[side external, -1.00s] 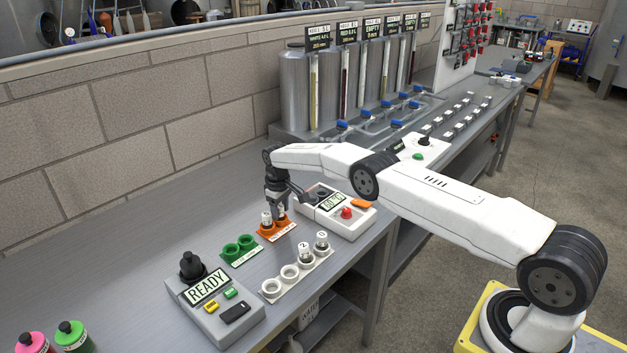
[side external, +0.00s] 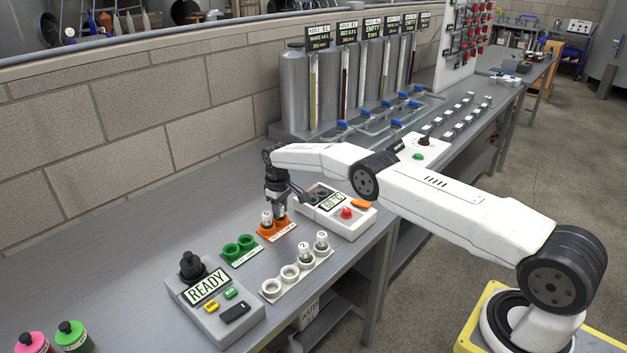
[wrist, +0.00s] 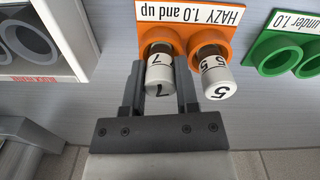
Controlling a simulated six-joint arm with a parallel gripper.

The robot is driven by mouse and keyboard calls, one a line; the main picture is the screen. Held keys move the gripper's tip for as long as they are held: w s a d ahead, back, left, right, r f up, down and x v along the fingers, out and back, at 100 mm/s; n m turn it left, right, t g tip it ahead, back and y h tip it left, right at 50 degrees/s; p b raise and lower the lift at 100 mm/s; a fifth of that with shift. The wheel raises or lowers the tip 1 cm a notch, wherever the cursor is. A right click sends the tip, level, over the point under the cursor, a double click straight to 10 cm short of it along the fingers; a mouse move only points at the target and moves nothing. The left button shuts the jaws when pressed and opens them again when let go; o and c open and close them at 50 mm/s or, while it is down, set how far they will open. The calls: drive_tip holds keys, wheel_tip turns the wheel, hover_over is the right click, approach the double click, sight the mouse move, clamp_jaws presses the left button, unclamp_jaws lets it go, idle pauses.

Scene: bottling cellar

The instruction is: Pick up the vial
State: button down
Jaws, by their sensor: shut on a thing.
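A vial marked 7 with a white cap (wrist: 160,82) stands in one hole of the orange holder labelled "HAZY 1.0 and up" (wrist: 185,45). My gripper (wrist: 160,88) is around this vial, one finger on each side, shut on it. A second vial, marked 5 (wrist: 216,80), sits in the other hole of the orange holder, just right of my gripper in the wrist view. In the side view my gripper (side external: 278,213) points down over the orange holder (side external: 272,234), and its fingers partly hide the held vial.
The green holder (side external: 240,250) beside the orange one looks empty. A white rack (side external: 275,290) holds vials in its far holes.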

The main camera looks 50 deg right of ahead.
sight(284, 220)
drive_tip(key=shift+r, duration=0.2)
drive_tip(key=shift+r, duration=1.45)
drive_tip(key=shift+s+a+r, duration=0.1)
drive_tip(key=shift+s+r, duration=0.7)
drive_tip(key=shift+r, duration=0.1)
drive_tip(key=s+a+r, duration=0.1)
drive_tip(key=s+r, duration=0.7)
drive_tip(key=s, duration=0.4)
drive_tip(key=shift+a, duration=0.25)
drive_tip(key=shift+s, duration=0.15)
drive_tip(key=shift+f, duration=0.1)
